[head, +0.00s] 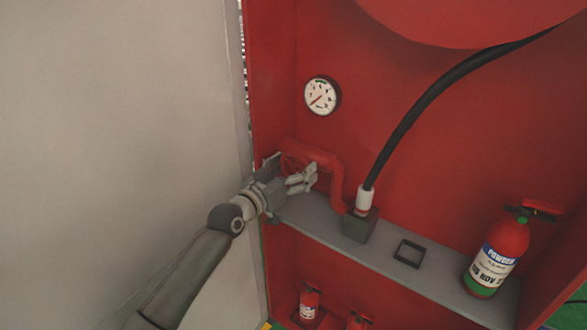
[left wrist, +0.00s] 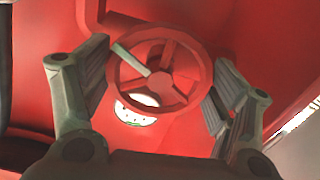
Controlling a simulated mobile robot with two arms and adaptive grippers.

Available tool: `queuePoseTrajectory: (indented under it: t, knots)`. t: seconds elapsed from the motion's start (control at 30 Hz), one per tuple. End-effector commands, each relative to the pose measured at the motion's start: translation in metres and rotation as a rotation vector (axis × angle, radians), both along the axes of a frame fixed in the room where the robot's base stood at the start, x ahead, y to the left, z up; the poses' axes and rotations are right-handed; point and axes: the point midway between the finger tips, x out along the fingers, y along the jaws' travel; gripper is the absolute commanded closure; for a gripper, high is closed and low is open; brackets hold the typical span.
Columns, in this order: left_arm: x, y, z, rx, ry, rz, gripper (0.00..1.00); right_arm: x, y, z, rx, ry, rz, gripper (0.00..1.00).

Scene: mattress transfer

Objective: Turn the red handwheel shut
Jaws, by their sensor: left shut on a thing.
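The red handwheel (left wrist: 160,75) has spokes and a round rim and fills the middle of the left wrist view. My left gripper (left wrist: 160,98) has one finger on each side of its rim and is shut on it. A pale bar lies across the wheel's upper left spoke. In the head view my left gripper (head: 290,182) is at the left end of the red pipe (head: 334,172), and the gripper hides much of the wheel. My right gripper is not in view.
A black hose (head: 425,97) runs up from a dark block (head: 360,224) on the grey shelf (head: 318,237). A gauge (head: 322,96) is on the red back wall. A fire extinguisher (head: 497,258) stands at right. A pale panel (head: 120,120) is at left.

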Motion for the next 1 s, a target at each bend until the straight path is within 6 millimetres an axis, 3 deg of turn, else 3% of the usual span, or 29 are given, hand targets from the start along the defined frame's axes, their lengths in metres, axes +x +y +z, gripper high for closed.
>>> queuePoseTrajectory:
  t: [0.27,1.0]
  knots:
    - [0.0,0.0,0.001,-0.132,0.096,0.0,0.43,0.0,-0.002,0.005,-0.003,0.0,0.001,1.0]
    - [0.0,0.0,0.001,-0.697,0.505,0.0,0.44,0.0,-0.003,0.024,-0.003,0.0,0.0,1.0]
